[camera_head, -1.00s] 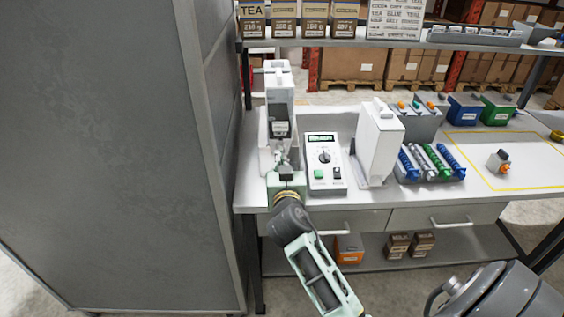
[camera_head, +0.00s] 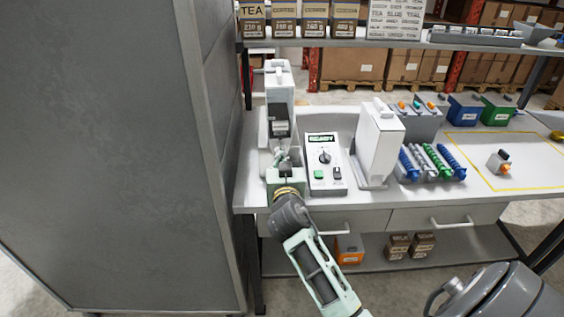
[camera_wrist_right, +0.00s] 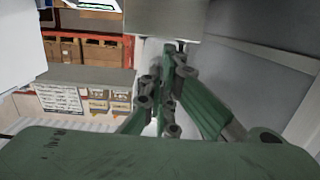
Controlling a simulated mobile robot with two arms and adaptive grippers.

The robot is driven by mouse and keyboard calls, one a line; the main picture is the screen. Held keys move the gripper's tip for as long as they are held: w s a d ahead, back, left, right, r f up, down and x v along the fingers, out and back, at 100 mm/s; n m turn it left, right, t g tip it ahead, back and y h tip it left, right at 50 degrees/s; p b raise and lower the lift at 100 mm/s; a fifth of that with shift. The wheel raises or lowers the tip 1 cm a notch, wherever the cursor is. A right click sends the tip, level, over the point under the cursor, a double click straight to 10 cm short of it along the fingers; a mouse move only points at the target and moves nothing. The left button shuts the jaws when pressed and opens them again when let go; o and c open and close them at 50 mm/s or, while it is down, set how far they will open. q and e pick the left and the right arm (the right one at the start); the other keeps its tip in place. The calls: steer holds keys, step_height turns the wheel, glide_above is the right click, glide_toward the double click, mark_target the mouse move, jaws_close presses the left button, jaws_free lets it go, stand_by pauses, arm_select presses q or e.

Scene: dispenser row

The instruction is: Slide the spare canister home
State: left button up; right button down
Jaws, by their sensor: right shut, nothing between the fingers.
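The white dispenser tower (camera_head: 280,90) with a dark front part stands at the left end of the bench; I take its tall upper body to be the canister, but cannot tell how it is seated. My right gripper (camera_head: 283,158) is at the front of its lower part. In the right wrist view the gripper's fingers (camera_wrist_right: 172,60) are shut and empty, just below a pale block (camera_wrist_right: 165,18); contact is unclear. Another white upright canister-like unit (camera_head: 380,140) stands right of the control box (camera_head: 324,160), whose green display reads READY. My left gripper is out of view.
A tall grey cabinet (camera_head: 110,150) closes off the left side. Right of the white unit lie blue, grey and green coiled pieces (camera_head: 432,162), bins (camera_head: 497,109) and a small item (camera_head: 498,162) inside a yellow outline. A shelf (camera_head: 340,42) with packets runs above the bench.

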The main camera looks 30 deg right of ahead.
steer(key=shift+r+b+x, duration=0.2)
steer(key=shift+b+x, duration=0.2)
steer(key=shift+x, duration=1.6)
steer(key=shift+w, duration=0.1)
steer(key=v, duration=0.8)
steer(key=shift+f+p, duration=0.3)
steer(key=shift+f, duration=0.05)
